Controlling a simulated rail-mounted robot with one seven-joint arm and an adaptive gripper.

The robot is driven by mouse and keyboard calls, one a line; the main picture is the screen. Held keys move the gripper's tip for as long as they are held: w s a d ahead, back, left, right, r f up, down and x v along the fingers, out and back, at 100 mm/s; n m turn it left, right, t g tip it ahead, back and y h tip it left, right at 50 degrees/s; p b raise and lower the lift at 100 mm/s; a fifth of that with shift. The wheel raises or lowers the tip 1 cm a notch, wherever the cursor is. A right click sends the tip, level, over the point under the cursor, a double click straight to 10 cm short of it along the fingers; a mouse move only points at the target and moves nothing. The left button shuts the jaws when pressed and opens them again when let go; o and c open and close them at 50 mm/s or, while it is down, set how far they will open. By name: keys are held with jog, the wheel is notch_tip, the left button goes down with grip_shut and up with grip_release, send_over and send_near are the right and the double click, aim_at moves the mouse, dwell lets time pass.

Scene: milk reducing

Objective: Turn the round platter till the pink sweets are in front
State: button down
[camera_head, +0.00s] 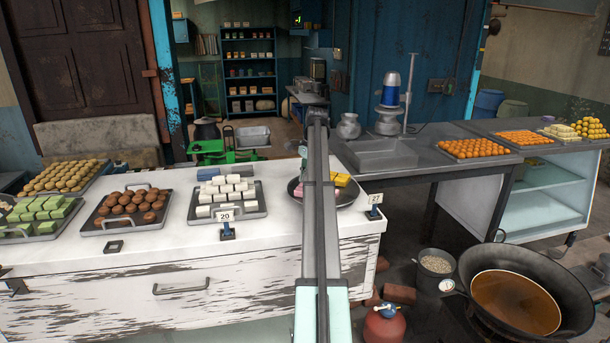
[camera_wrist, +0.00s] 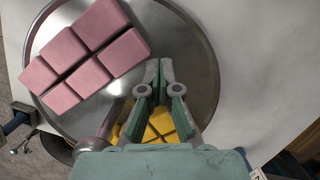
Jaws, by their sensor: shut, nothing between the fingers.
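The round metal platter (camera_head: 348,197) stands at the right end of the white counter, partly hidden by my arm in the head view. The pink sweets (camera_head: 298,189) show at its left side, and yellow sweets (camera_head: 342,180) show right of my arm. In the wrist view the platter (camera_wrist: 195,55) fills the middle, with the pink sweets (camera_wrist: 82,55) in a block at upper left. The yellow sweets (camera_wrist: 160,123) lie lower down, partly covered by my gripper (camera_wrist: 160,64). My gripper is shut and empty over the platter; whether it touches the platter is unclear. Its fingertips are hidden in the head view.
A tray of white sweets (camera_head: 228,195) stands left of the platter, beside a tray of brown sweets (camera_head: 130,205). Number tags 20 (camera_head: 227,223) and 27 (camera_head: 375,206) stand at the counter's front edge. A green scale (camera_head: 225,147) is behind.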

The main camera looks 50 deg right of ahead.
jog(key=shift+s+a, duration=0.35)
jog(key=shift+a, duration=0.25)
jog(key=shift+s+a, duration=0.35)
jog(key=shift+a, duration=0.2)
jog(key=shift+s+a+p, duration=0.35)
jog(key=shift+s+a, duration=0.35)
jog(key=shift+s, duration=0.2)
jog(key=shift+w+d, duration=0.1)
